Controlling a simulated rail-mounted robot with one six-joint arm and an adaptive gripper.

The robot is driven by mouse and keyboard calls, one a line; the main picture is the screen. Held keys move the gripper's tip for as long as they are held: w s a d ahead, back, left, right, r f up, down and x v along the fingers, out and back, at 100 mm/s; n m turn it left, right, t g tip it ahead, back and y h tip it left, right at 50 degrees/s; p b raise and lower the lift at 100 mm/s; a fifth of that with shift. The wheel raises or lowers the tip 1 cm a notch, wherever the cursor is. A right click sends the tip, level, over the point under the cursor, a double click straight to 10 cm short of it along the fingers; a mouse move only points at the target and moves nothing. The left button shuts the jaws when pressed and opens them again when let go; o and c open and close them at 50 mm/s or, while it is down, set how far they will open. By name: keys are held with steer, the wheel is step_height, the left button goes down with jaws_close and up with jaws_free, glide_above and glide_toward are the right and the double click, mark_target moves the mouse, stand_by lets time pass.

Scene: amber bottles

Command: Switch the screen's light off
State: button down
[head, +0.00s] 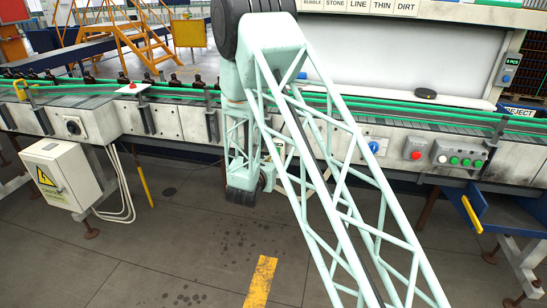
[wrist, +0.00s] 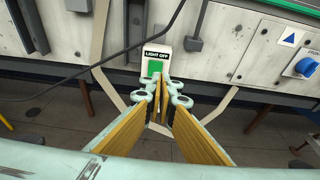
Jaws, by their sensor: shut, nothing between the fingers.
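A small pale box labelled "LIGHT OFF" (wrist: 157,52) is mounted low on the conveyor's front, with a green button (wrist: 154,68) on its face. My gripper (wrist: 161,90) is shut and empty, its fingertips just below and in front of the button in the wrist view. The fingertips overlap the button's lower edge; I cannot tell whether they touch it. The broad whitish screen (head: 400,58) stands behind the conveyor.
A blue knob (wrist: 304,66) is to the right of the box. Farther right are a red button (head: 416,155) and a panel with green buttons (head: 455,161). A black cable (wrist: 90,62) crosses the wrist view. Amber bottles (head: 175,79) stand on the conveyor at left. The floor in front is clear.

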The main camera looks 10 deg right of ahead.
steer(key=shift+r+v, duration=0.2)
steer(key=shift+v, duration=1.5)
steer(key=shift+w, duration=0.1)
